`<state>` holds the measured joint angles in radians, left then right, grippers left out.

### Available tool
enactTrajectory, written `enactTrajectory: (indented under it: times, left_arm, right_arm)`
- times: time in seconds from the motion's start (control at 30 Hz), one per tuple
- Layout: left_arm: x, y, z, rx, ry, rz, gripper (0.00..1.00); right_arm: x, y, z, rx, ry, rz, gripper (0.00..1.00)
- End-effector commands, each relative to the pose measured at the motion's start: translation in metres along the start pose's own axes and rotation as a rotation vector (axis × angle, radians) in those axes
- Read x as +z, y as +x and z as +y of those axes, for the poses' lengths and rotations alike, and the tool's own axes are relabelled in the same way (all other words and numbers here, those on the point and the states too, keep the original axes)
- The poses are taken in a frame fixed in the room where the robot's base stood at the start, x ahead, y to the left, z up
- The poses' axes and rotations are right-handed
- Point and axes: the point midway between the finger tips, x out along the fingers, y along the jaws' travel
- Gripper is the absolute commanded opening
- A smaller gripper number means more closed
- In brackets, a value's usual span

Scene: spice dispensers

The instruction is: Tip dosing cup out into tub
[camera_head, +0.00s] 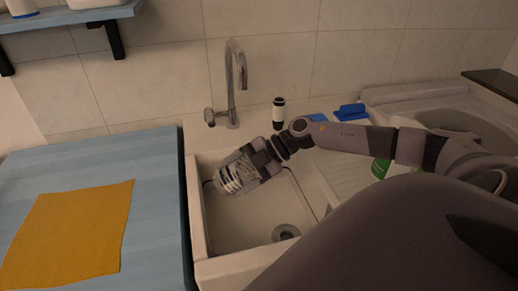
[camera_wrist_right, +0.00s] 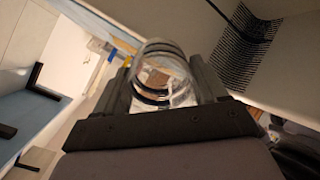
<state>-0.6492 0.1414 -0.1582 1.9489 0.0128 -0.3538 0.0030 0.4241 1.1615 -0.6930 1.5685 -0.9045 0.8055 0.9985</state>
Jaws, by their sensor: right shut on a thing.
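The clear dosing cup (camera_head: 228,178) with dark rings is over the left part of the pale sink basin, the tub (camera_head: 232,234). My right gripper (camera_head: 243,170) is shut on the cup, which points down and left from the jaws and looks tilted. In the right wrist view the cup (camera_wrist_right: 158,66) sits between the two dark fingers, and I see through its wall. I cannot tell whether anything is in it. The drain (camera_head: 286,232) shows at the lower right of the basin. My left gripper is not in view.
A tap (camera_head: 232,85) stands behind the basin. A blue worktop (camera_head: 160,170) with an orange cloth (camera_head: 68,232) lies left. A blue item (camera_head: 352,110) and a green-marked item (camera_head: 381,168) are right.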

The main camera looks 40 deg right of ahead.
Motion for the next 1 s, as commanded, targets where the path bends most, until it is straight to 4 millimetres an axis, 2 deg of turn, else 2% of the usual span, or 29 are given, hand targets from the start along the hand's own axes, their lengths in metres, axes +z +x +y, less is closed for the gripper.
enactTrajectory:
  times: [0.07,0.77,1.0]
  left_arm:
    - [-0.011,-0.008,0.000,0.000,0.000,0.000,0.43]
    - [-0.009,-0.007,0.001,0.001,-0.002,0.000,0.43]
    - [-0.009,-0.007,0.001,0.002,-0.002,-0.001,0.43]
  right_arm:
    - [-0.004,-0.002,0.004,-0.015,0.000,-0.014,0.27]
    - [0.004,0.015,-0.004,-0.266,-0.005,-0.264,0.27]
    - [0.003,0.029,-0.003,-0.357,-0.005,-0.354,0.27]
